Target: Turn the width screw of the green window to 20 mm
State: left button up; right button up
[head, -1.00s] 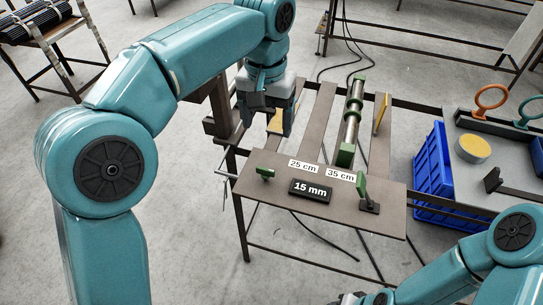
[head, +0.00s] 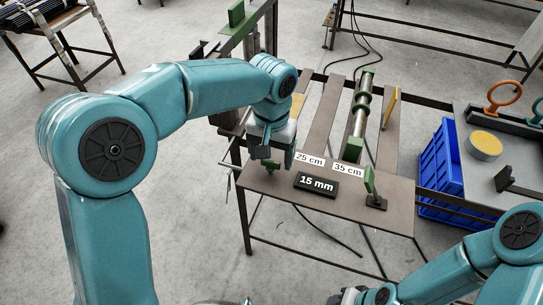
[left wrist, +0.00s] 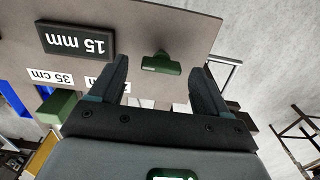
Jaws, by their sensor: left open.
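The small green T-shaped screw handle (head: 272,168) stands at the front left of the brown table, partly hidden by my gripper in the head view. My left gripper (head: 275,157) hangs above and around that spot, pointing down. In the left wrist view its jaws (left wrist: 160,78) are apart, with nothing between the pads, and the green handle (left wrist: 161,64) shows just beyond the tips, between the two fingers. The black display (head: 316,185) beside it reads 15 mm. My right gripper (head: 350,297) is only partly seen at the bottom edge.
White labels 25 cm (head: 310,159) and 35 cm (head: 348,170) lie behind the display. A green lever (head: 370,181) stands to its right. A metal rod with green blocks (head: 359,118) runs behind. A blue crate (head: 440,162) stands to the right.

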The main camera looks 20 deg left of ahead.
pick_arm(q)
jog(key=shift+a+f, duration=0.15)
jog(key=shift+f, duration=0.5)
jog(key=c, duration=1.1)
jog(key=shift+o, duration=0.3)
jog(key=m+p, duration=0.1)
jog(key=m, duration=0.3)
jog(key=shift+r, duration=0.1)
jog(key=m+p, duration=0.1)
jog(key=m, duration=0.3)
jog(key=shift+m, duration=0.3)
jog(key=shift+w, duration=0.1)
